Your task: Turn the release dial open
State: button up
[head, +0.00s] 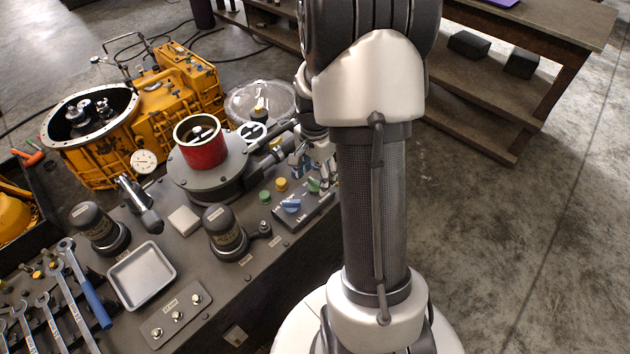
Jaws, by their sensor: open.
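A blue dial (290,205) sits on a small dark control panel (308,214) at the right end of the grey workbench. It is most likely the release dial; its label is too small to read. My gripper (306,172) is just above and behind the panel, partly hidden by my own arm. It is open, with its fingers near a green knob (314,185) at the panel's back. The gripper looks apart from the blue dial, and I see nothing held in it.
A red cylinder (201,143) on a round fixture (207,178) and a dark capped post (224,230) stand nearby. A metal tray (142,275) and wrenches (75,300) lie front left.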

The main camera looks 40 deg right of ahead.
jog(key=shift+f, duration=0.65)
jog(key=shift+c, duration=0.5)
jog(key=c, duration=1)
